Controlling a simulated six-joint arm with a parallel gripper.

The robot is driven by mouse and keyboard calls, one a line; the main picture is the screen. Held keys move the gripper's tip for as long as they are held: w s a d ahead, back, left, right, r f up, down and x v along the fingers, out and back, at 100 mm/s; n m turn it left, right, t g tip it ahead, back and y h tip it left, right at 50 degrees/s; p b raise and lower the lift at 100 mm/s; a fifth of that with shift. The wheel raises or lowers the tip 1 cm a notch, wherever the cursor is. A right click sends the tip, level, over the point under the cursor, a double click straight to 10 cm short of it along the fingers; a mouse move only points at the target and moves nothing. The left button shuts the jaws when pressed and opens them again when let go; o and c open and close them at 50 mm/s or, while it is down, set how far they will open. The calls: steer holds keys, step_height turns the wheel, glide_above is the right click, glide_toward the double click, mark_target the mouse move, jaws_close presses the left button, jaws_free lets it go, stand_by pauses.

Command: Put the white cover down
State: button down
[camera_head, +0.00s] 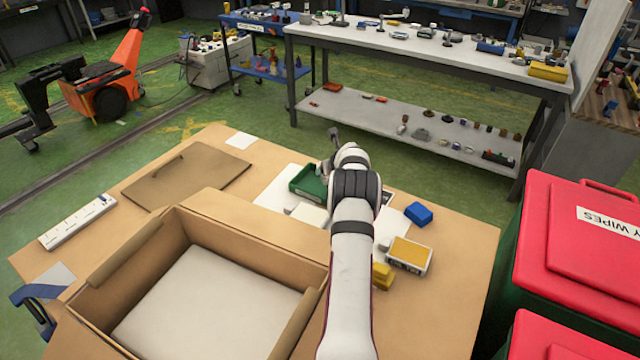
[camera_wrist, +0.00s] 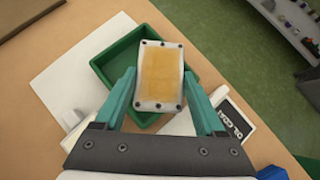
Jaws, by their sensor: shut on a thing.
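In the wrist view, the white cover (camera_wrist: 142,103) has an amber-yellow middle panel and small dark fasteners along its edges. My gripper (camera_wrist: 160,88) is shut on it, with one teal finger at each side. The cover overlaps the right part of a green tray (camera_wrist: 103,67); how high it is above the tray cannot be told. In the head view, the green tray (camera_head: 306,186) shows just left of my arm.
A white sheet (camera_wrist: 60,82) lies under the tray. A labelled box (camera_wrist: 234,118) is at its right. The table also bears a large open carton (camera_head: 235,222), a blue block (camera_head: 419,213), a yellow-topped box (camera_head: 408,254) and a brown flat panel (camera_head: 188,175). Red-lidded bins (camera_head: 575,230) stand at the right.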

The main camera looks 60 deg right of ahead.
steer(key=w+f, duration=0.1)
steer(key=w, duration=0.2)
steer(key=shift+w+f, duration=0.1)
steer(key=shift+f, duration=0.3)
steer(key=shift+w+f, duration=0.2)
steer(key=shift+f, duration=1.95)
steer(key=shift+f, duration=0.1)
jaws_free()
